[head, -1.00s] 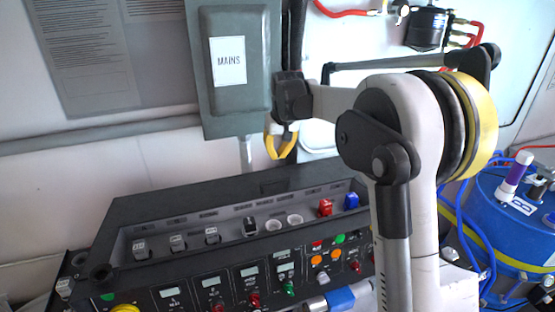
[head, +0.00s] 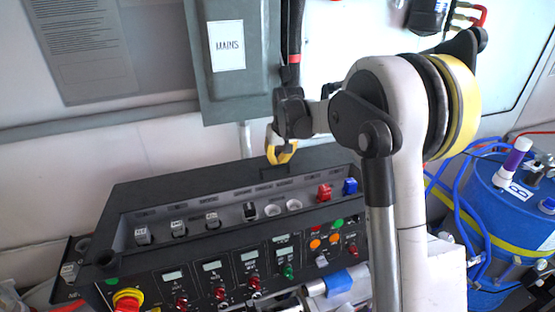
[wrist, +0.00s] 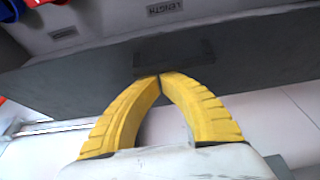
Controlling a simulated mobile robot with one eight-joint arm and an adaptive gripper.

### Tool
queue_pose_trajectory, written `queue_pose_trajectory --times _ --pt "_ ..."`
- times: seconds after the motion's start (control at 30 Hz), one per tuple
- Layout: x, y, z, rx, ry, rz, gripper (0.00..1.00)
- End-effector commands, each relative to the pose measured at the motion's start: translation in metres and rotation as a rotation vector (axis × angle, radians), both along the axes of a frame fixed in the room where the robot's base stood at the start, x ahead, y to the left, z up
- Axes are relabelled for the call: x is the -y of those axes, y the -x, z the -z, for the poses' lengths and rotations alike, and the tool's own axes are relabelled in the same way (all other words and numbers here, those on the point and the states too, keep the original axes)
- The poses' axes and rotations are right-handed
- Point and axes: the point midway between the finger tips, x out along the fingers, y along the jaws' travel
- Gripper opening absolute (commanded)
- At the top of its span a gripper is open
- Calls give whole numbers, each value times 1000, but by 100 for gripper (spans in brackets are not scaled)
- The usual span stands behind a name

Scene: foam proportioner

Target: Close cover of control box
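The black control box (head: 165,262) stands at the lower middle of the head view, its recessed row of switches uncovered. A dark panel (head: 215,183), which looks like its raised cover, runs along the back of this row. In the wrist view the dark panel (wrist: 60,88) crosses the picture and carries a flat bar-like handle (wrist: 175,58). My gripper (head: 282,158) is at the panel's rear edge, near the handle. In the wrist view the yellow fingertips of my gripper (wrist: 160,76) meet just below the handle, with nothing seen between them. Whether they touch the panel is unclear.
A grey cabinet marked MAINS (head: 237,60) hangs on the wall just behind my gripper. A blue drum (head: 510,215) with blue hoses stands at the right. Knobs and displays fill the front face of the control box. White wall lies behind.

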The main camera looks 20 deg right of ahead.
Motion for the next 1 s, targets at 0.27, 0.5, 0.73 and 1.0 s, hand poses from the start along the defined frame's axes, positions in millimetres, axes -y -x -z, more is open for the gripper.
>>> queue_pose_trajectory --times 0.27,0.5,0.73,1.0 --pt "0 10 -2 0 0 0 0" --pt "0 59 -10 -1 0 1 0" --pt "0 116 -21 -1 0 1 0" --pt "0 159 -29 -1 0 1 0"
